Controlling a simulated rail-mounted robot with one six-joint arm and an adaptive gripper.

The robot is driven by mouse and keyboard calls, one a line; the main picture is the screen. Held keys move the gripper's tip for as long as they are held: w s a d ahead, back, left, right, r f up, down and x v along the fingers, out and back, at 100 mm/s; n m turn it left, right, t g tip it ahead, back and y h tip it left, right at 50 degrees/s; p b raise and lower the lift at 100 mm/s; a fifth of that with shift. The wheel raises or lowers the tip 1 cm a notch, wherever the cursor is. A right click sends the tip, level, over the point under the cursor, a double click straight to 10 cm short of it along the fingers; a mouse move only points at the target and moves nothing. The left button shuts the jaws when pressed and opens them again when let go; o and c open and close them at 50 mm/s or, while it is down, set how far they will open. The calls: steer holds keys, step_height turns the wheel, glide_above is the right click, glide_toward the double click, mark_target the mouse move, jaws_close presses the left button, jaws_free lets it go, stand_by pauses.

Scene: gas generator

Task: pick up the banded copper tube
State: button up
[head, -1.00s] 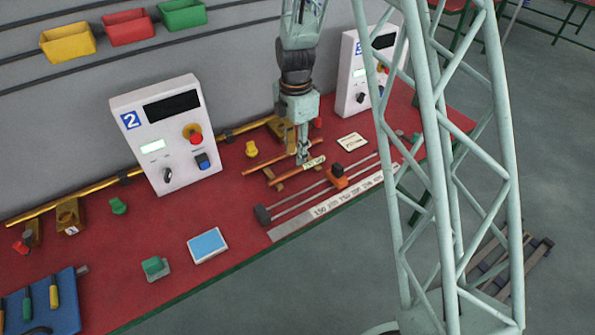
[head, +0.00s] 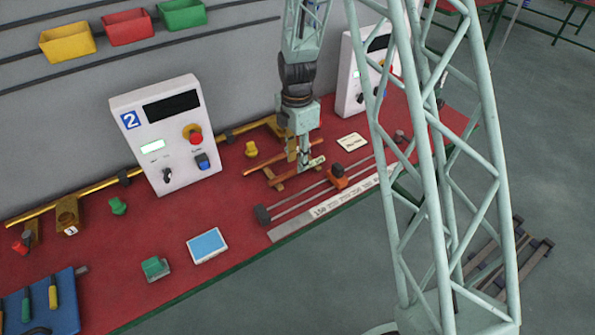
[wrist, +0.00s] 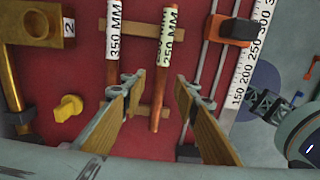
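Two copper tubes lie side by side on wooden cross rests. One (wrist: 160,97) has a white label reading 250 MM and also shows in the head view (head: 294,174). The other (wrist: 138,62) has a white label reading 350 MM and lies to its left in the wrist view. I cannot tell a band apart from these labels. My gripper (wrist: 156,82) is open and empty, pointing down over the tubes; it also shows in the head view (head: 304,167). Its fingers appear on either side of the 250 MM tube, the left one covering part of the 350 MM tube.
A yellow knob (wrist: 68,108) and a brass bracket (wrist: 30,22) stand left of the tubes. Right are metal rods with an orange-black slider (wrist: 233,27) and a ruler strip (wrist: 246,75). A white control box (head: 165,135) stands behind, left of my gripper.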

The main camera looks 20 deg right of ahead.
steer(key=shift+d+f, duration=0.1)
steer(key=shift+f, duration=1.55)
jaws_close()
